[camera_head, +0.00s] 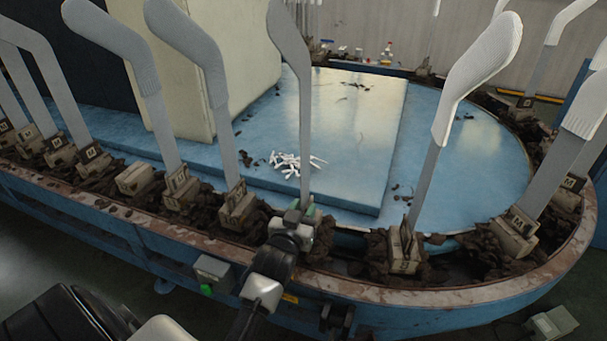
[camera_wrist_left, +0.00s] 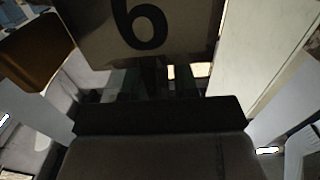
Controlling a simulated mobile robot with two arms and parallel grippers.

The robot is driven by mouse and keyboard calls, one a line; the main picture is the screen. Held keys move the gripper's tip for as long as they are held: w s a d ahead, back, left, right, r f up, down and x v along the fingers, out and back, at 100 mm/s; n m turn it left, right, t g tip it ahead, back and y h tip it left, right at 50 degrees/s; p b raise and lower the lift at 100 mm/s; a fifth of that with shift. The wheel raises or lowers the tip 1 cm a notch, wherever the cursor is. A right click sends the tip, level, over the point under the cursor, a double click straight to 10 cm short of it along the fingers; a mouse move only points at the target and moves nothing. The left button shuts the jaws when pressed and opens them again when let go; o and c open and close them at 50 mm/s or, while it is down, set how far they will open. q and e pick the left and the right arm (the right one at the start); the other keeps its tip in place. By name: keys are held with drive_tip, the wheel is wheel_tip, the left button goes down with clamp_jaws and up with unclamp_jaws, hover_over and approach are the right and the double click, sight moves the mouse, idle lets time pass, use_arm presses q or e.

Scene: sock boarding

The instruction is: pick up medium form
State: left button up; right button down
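Several flat grey foot-shaped forms stand upright in blocks around the oval track. A block at the left has a tag that seems to read M (camera_head: 91,153). My left gripper (camera_head: 300,212) is at the foot of a bare grey form (camera_head: 304,120) at the track's front, and it hides that form's block. The left wrist view shows a tan plate with a large dark digit, 6 as pictured (camera_wrist_left: 145,25), close in front. Whether the fingers are open or shut on the form is unclear. My right gripper is not in view.
White ribbed socks cover forms at the right, one nearby (camera_head: 478,62). Dark debris lies along the track (camera_head: 345,250). A blue slab (camera_head: 350,150) inside the track carries a white pile (camera_head: 290,162) and a cream box (camera_head: 245,70). A grey control box (camera_head: 212,268) hangs in front.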

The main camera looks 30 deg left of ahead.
use_arm(q)
clamp_jaws()
drive_tip(key=shift+r, duration=0.1)
